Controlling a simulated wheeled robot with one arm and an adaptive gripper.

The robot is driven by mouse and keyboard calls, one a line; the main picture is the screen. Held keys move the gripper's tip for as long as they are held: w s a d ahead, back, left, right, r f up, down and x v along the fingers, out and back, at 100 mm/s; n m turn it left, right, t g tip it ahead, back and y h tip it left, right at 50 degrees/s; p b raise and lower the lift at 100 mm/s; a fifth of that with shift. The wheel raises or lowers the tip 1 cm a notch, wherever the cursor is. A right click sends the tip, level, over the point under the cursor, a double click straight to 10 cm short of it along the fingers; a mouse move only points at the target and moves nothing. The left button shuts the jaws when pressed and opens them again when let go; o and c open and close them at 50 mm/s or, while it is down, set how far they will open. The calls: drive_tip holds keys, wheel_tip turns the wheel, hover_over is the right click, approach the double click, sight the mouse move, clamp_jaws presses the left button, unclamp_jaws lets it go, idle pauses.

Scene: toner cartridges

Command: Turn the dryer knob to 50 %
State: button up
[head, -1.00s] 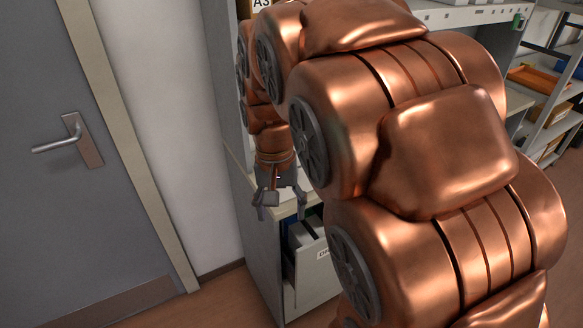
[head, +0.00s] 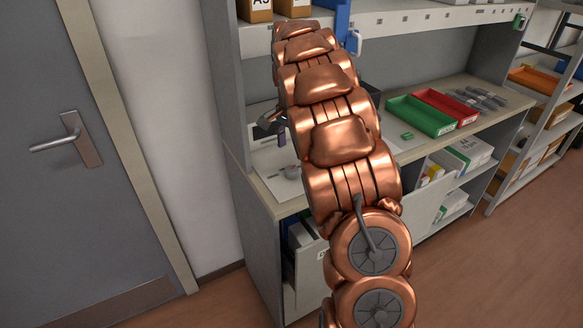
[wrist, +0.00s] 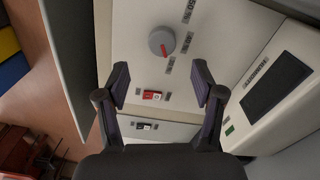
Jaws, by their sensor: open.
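In the wrist view, a grey round dryer knob (wrist: 162,41) with a red pointer mark sits on a white panel (wrist: 215,50). The gripper does not touch the knob. A red switch (wrist: 152,95) and a dark switch (wrist: 147,126) show below the knob.
In the head view, a green tray (head: 420,115) and a red tray (head: 447,104) stand on the worktop (head: 405,152) right of my arm. A shelf (head: 400,20) runs above. A grey door (head: 60,200) is at left. The wrist view shows a dark screen (wrist: 277,83) at right.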

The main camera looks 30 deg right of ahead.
sight(291, 169)
drive_tip(key=shift+w+d+f, duration=0.2)
drive_tip(key=shift+f, duration=0.15)
drive_tip(key=shift+f+p, duration=1.1)
drive_tip(key=shift+f, duration=2.6)
drive_tip(key=c, duration=1.2)
drive_tip(key=shift+o, duration=0.2)
